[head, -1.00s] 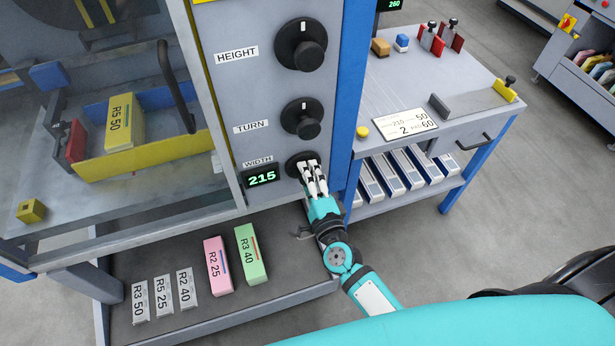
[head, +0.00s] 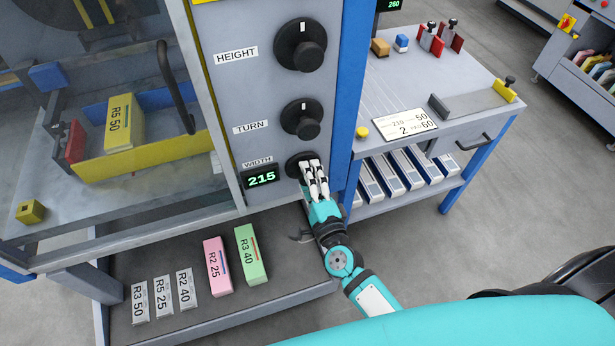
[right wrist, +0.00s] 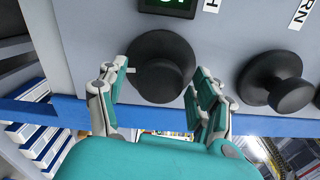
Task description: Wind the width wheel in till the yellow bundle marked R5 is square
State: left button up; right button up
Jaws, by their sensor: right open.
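The width wheel (head: 294,165) is a black knob low on the grey panel, partly hidden by my right gripper (head: 312,172). In the right wrist view the knob (right wrist: 160,68) sits between the two open fingers of my right gripper (right wrist: 158,92); the left finger is close to its rim and the right one stands a little apart. The width display (head: 262,179) beside it reads 215. The yellow bundle marked R5 50 (head: 125,123) lies behind the glass, between a yellow rail (head: 150,157) and a blue wall (head: 160,98). My left gripper is not in view.
Height (head: 301,44) and turn (head: 301,118) knobs are above on the same panel. Pink (head: 217,265) and green (head: 250,255) bundles and several grey blocks lie on the low shelf. A side table (head: 400,85) with a card (head: 404,123) stands at the right.

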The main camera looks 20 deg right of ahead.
jog(key=s, duration=1.1)
jog(key=shift+s+d, duration=0.2)
jog(key=shift+f, duration=0.1)
